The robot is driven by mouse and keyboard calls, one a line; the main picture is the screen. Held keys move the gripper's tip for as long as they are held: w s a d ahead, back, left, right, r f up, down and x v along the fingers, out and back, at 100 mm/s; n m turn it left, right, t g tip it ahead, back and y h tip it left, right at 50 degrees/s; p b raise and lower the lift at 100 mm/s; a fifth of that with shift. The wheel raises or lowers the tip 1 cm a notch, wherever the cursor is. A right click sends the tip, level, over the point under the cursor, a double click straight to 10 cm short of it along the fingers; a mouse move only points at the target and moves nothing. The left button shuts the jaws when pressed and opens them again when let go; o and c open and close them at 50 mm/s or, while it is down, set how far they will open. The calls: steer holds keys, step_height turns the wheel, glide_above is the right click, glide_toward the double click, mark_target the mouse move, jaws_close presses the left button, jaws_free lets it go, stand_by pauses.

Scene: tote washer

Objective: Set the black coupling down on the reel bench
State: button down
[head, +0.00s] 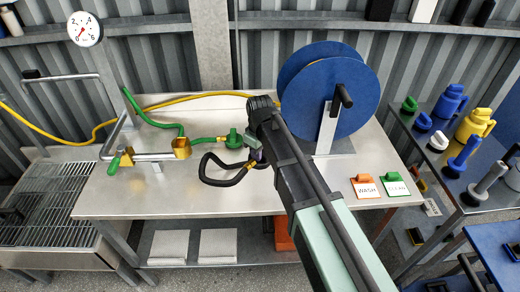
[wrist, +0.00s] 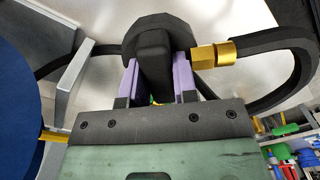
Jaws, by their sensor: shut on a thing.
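The black coupling (wrist: 160,45) is between the two purple fingers of my gripper (wrist: 157,75), which is shut on it. A brass fitting (wrist: 212,53) on its right side joins it to a black hose (wrist: 285,42). In the head view my gripper (head: 254,150) is low over the middle of the reel bench (head: 180,200), left of the blue reel (head: 348,90). The black hose (head: 210,180) loops to its left. My arm mostly hides the coupling there. I cannot tell whether it touches the bench top.
A green coupling (head: 234,139) on a green hose lies just left of my gripper. A pipe with a brass end (head: 181,148) stands farther left. Orange (head: 366,187) and green (head: 394,184) label holders stand at the right. The front left bench top is clear.

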steer(key=shift+f+b, duration=3.55)
steer(key=shift+f+b, duration=0.45)
steer(key=shift+f, duration=0.1)
steer(key=shift+f+b, duration=0.65)
steer(key=shift+b, duration=0.05)
steer(key=shift+f+b, duration=0.6)
steer(key=shift+b, duration=0.05)
